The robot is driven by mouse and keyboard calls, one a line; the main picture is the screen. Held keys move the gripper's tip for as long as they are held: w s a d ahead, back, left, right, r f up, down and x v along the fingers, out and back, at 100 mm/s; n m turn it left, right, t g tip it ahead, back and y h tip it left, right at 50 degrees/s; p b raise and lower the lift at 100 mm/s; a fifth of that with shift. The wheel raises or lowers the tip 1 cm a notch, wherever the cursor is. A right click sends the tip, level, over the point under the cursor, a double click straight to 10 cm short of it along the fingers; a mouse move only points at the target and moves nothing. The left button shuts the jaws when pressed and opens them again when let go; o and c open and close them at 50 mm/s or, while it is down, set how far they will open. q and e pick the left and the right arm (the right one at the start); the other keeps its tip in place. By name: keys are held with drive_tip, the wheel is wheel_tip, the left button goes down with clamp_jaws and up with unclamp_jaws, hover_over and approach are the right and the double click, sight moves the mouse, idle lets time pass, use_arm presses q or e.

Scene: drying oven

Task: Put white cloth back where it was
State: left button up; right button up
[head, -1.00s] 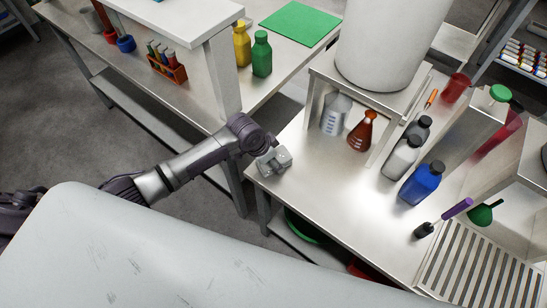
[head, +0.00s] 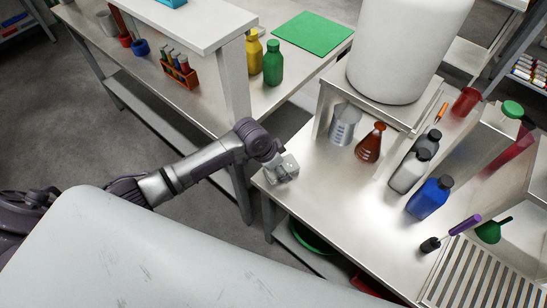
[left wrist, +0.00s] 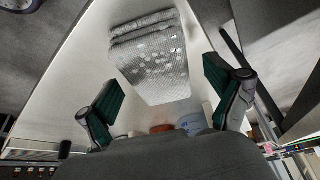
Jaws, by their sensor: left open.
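The white cloth (left wrist: 150,55) shows in the left wrist view as a folded, grey-white textured bundle with pale spots, lying on the bright tabletop. My left gripper (left wrist: 163,80) is open, with one dark green finger pad on each side of the cloth's near part; I cannot tell whether they touch it. In the head view my left arm reaches the near-left corner of the metal table. A small pale grey shape (head: 284,169) sits at its wrist; there I cannot clearly separate gripper and cloth. My right gripper is not in view.
A large white cylinder (head: 405,50) stands on a raised stand. The table's front-left part is clear.

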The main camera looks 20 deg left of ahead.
use_arm(q)
drive_tip(key=v, duration=1)
drive_tip(key=shift+s+r, duration=0.2)
drive_tip(key=shift+r, duration=0.15)
drive_tip(key=shift+a, duration=0.1)
